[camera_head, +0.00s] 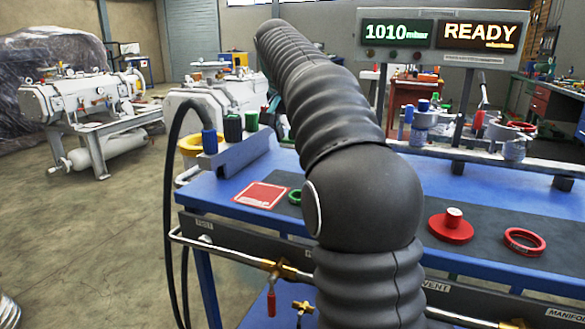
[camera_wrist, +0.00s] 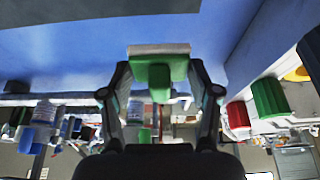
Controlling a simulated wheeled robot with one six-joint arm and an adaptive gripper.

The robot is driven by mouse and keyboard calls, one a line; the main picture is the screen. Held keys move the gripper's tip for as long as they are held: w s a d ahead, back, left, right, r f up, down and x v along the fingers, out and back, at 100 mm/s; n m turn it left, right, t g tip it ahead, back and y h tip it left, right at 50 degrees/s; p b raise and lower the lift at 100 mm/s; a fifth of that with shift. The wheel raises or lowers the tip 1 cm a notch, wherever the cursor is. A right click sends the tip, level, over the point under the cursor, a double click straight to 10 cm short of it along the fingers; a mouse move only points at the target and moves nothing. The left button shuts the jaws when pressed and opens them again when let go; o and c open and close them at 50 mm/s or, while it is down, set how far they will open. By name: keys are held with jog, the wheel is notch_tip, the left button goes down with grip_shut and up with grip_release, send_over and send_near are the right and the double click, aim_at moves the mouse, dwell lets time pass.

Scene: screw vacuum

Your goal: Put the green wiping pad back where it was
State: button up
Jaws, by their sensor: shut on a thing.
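In the wrist view, my gripper (camera_wrist: 159,76) is shut on a pad with a green grip (camera_wrist: 153,78) and a whitish face (camera_wrist: 159,50). The green grip lies between the two fingertips, and the whitish face points away from my palm. Blue surface shows beyond the pad; I cannot tell whether they touch. In the head view, my own dark arm hides most of my gripper and the pad. I cannot tell which spot is the pad's former place.
A blue bench (camera_head: 222,191) carries a raised ledge (camera_head: 238,158) with blue and green cylinders (camera_head: 233,127). A red square (camera_head: 260,195), a red disc (camera_head: 450,228) and a red ring (camera_head: 525,241) lie on it. Red (camera_wrist: 237,115) and green (camera_wrist: 270,98) cylinders stand right of my gripper in the wrist view.

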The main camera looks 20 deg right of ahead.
jog(key=shift+a+f+b, duration=0.1)
jog(key=shift+f+b, duration=0.55)
jog(key=shift+f, duration=2.55)
jog(key=shift+f, duration=0.1)
jog(key=o, duration=1.1)
jog(key=shift+r, duration=0.25)
jog(key=p+v, duration=0.2)
jog(key=v, duration=0.9)
jog(key=shift+s+r, duration=0.15)
jog(key=shift+r, duration=0.2)
